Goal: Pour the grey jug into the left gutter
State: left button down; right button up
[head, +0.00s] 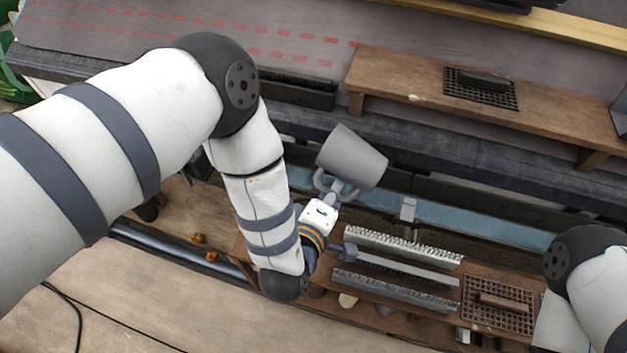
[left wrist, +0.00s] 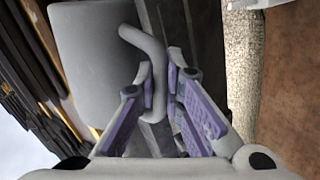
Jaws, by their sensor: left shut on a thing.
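The grey jug (head: 352,158) is in the head view, tilted above the near side of the dark ledge and the gutter line. My left gripper (head: 336,195) is shut on its handle. The left wrist view shows the jug's side (left wrist: 95,62) and the curved handle (left wrist: 154,62) between the fingers (left wrist: 160,95). The jug's mouth and contents are hidden. The blue-grey gutter (head: 460,217) runs beneath and to the right, with a bracket (head: 408,208) across it; its left part (head: 305,179) is partly covered by the jug and gripper. No stream shows. My right gripper is out of view.
A wooden plank (head: 420,85) with a dark grid (head: 481,88) lies beyond the jug. Bristled metal strips (head: 400,245) and another grid (head: 497,305) lie on the near wooden bench. My right arm is at the right edge.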

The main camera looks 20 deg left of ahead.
pick_arm(q)
jog(key=shift+a+f, duration=0.1)
dwell(0.3)
jog(key=shift+d+f+n, duration=0.1)
jog(key=shift+d+n, duration=0.15)
jog(key=shift+n, duration=0.15)
jog(key=shift+f+n+h, duration=0.15)
jog(key=shift+n+h, duration=0.15)
jog(key=shift+h, duration=0.3)
dwell(0.3)
jog(key=shift+d+r+n+h+p, duration=0.2)
jog(key=shift+r+n+h+p, duration=0.1)
jog(key=shift+r+n+p, duration=0.25)
dwell(0.6)
jog(key=shift+f, duration=0.15)
